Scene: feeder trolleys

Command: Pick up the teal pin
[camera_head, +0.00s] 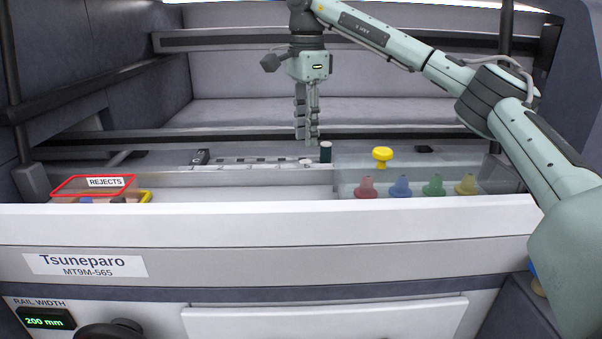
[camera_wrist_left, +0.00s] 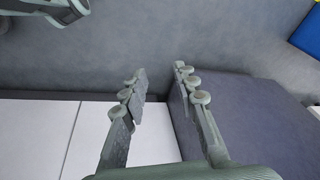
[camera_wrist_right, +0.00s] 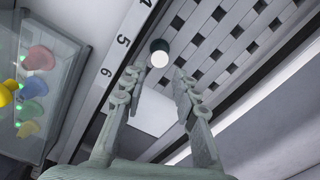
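The teal pin (camera_head: 326,152) is a small dark teal cylinder standing upright on the machine's bed, left of the clear box. In the right wrist view the teal pin (camera_wrist_right: 155,44) shows a pale round end and lies just beyond the fingertips, near the middle of the gap. My right gripper (camera_head: 307,139) points down just left of the pin in the head view; it is open and empty, and its fingers also show apart in the right wrist view (camera_wrist_right: 158,84). My left gripper (camera_wrist_left: 160,76) is open and empty, away from the pin; the head view does not show it.
A clear box (camera_head: 345,180) holds red, blue, green and yellow pegs, with a yellow knob (camera_head: 382,154) above them. A red-rimmed REJECTS tray (camera_head: 60,184) is at the left. A dark rail (camera_head: 230,134) runs behind; the white front edge (camera_head: 300,222) runs before.

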